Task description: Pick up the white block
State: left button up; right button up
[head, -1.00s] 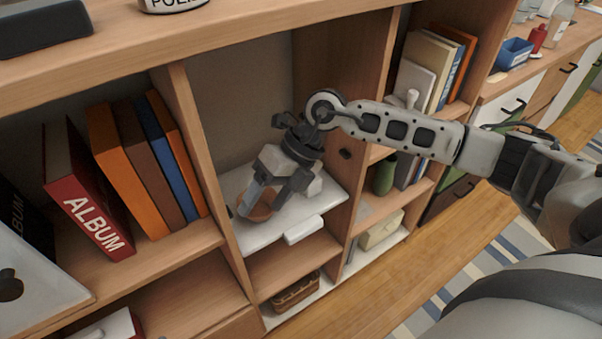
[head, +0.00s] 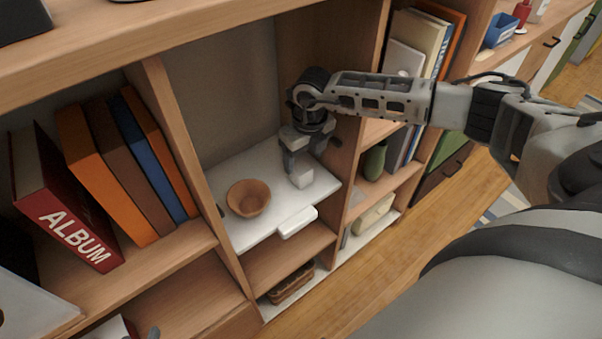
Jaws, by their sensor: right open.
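The white block (head: 301,178) stands on the white board (head: 245,234) in the middle shelf compartment, near its right side. My right gripper (head: 301,169) points down over the block and is open. Its fingers are at the block's upper part, one to the left and one to the right in the picture. The gripper hides the block's top, and I cannot tell whether the fingers touch it.
A brown bowl (head: 248,198) sits on the board left of the block. Shelf uprights close in the compartment on both sides. A red album (head: 72,215) and several books stand to the left. A green vase (head: 374,161) is beyond the right upright.

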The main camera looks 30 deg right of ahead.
aim_at(301, 167)
jog(key=shift+w+a+f, duration=0.1)
jog(key=shift+w+f, duration=0.15)
jog(key=shift+f, duration=1.1)
jog(key=shift+w+f, duration=0.2)
jog(key=shift+f, duration=1.15)
jog(key=c, duration=1.1)
